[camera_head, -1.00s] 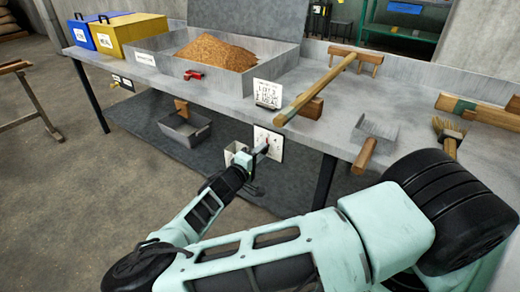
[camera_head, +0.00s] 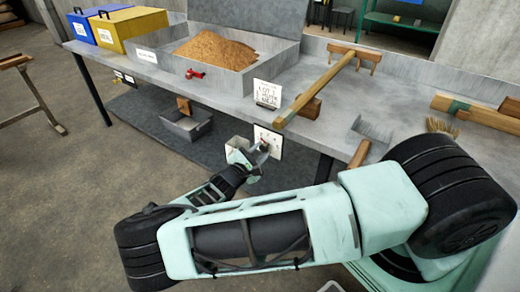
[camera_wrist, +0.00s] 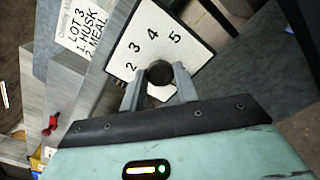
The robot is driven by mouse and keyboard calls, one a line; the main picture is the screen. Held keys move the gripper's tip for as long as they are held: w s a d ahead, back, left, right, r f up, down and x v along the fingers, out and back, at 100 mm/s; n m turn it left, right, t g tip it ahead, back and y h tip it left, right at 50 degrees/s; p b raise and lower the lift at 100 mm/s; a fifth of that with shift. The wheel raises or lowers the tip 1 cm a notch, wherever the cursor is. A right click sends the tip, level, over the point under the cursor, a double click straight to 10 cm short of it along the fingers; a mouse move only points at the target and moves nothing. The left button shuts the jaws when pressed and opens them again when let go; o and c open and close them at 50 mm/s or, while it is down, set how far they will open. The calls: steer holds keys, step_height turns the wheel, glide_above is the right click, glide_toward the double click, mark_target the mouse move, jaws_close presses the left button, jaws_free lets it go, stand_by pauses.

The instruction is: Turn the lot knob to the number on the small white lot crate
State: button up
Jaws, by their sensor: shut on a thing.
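The lot knob (camera_wrist: 159,72) is a dark round knob on a white dial plate (camera_wrist: 140,28) with the numbers 2, 3, 4 and 5 showing. My gripper (camera_wrist: 160,82) is shut on the knob, one finger on each side. No pointer mark on the knob can be made out. In the head view the plate (camera_head: 276,151) hangs on the table's front, and my gripper (camera_head: 262,148) covers part of it. A white card (camera_head: 267,94) stands above it; in the wrist view the card (camera_wrist: 88,38) reads "LOT 3", "HUSK" and "MEAL". I cannot identify the white lot crate.
A tray (camera_head: 180,70) of brown grain stands on the grey table beside blue (camera_head: 88,27) and yellow (camera_head: 125,40) boxes. A wooden rake (camera_head: 318,88) lies near the card. A metal bin (camera_head: 190,128) sits below.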

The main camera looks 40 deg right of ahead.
steer(key=shift+a+n+p, duration=0.1)
steer(key=shift+n+p, duration=0.45)
steer(key=shift+n, duration=1.45)
steer(key=shift+f, duration=0.1)
steer(key=o, duration=0.9)
steer(key=shift+o, duration=0.2)
steer(key=shift+a, duration=0.1)
steer(key=b+v, duration=0.1)
steer(key=v, duration=1.6)
